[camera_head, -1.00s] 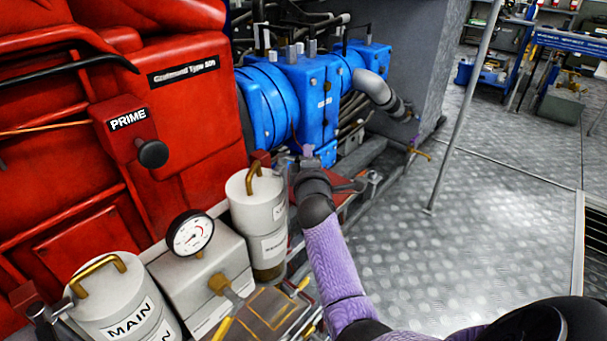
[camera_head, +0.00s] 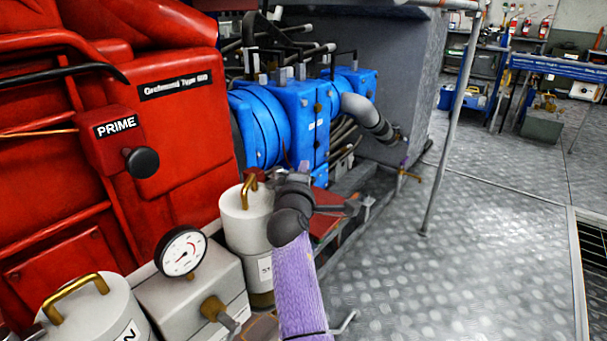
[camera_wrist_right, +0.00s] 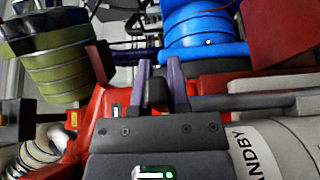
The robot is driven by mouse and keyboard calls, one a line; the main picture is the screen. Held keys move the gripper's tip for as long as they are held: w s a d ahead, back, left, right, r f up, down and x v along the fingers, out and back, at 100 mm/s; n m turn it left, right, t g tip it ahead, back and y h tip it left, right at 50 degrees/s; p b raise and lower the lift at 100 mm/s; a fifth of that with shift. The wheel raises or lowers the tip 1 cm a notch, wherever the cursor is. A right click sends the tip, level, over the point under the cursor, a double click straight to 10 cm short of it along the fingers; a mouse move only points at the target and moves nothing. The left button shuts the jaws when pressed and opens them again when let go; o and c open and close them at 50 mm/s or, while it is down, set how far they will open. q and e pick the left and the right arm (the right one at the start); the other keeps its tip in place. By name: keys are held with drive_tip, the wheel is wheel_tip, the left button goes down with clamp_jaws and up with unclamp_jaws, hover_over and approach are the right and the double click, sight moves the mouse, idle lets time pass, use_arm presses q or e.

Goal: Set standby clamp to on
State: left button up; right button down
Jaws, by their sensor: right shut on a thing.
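The standby canister (camera_head: 247,215) is a white cylinder with a brass handle on top, left of my right gripper in the head view. Its label, partly reading "NDBY", shows at the right of the right wrist view (camera_wrist_right: 268,155). My right gripper (camera_wrist_right: 160,72) has its purple fingers shut on a small dark piece (camera_wrist_right: 156,93), which I take to be the standby clamp. A dark bar runs to the right beside the fingers. In the head view this right gripper (camera_head: 303,172) is just right of the canister top, and the wrist hides most of the held piece. My left gripper is out of view.
The main canister (camera_head: 95,315) and a pressure gauge (camera_head: 182,252) stand at the lower left. A grey pole (camera_head: 447,140) stands on open floor to the right.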

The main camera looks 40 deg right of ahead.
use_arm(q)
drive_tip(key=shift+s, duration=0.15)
use_arm(e)
drive_tip(key=c, duration=0.6)
unclamp_jaws()
use_arm(q)
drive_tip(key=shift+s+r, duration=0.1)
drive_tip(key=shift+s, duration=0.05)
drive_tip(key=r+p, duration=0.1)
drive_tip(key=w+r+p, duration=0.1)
drive_tip(key=p, duration=0.1)
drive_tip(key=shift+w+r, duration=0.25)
use_arm(e)
drive_tip(key=v, duration=0.9)
drive_tip(key=shift+s+a, duration=0.3)
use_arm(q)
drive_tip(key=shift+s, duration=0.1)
use_arm(e)
drive_tip(key=shift+c, duration=0.3)
